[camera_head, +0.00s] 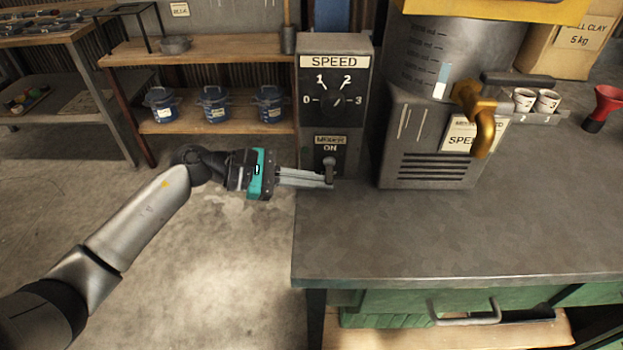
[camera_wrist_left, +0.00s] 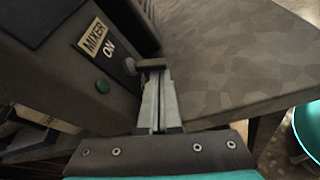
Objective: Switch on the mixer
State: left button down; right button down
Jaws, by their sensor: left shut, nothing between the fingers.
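The mixer (camera_head: 437,133) stands on the workbench, with a grey control box (camera_head: 361,60) to its left. The box carries a SPEED dial (camera_head: 337,100) and, lower down, a mixer switch (camera_head: 329,164) under the word ON. My right gripper is not in view.
The workbench top (camera_head: 450,235) is clear in front of the mixer. Small cups (camera_head: 535,101) and a red funnel (camera_head: 602,106) stand at the right. A shelf (camera_head: 205,55) with blue pots (camera_head: 214,103) is behind my left arm. A drawer handle (camera_head: 464,318) projects from the bench front.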

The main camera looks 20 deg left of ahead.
pick_arm(q)
jog(key=shift+r, duration=0.1)
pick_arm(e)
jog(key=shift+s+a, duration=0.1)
pick_arm(q)
jog(key=shift+s+n, duration=0.1)
jog(key=shift+n, duration=0.2)
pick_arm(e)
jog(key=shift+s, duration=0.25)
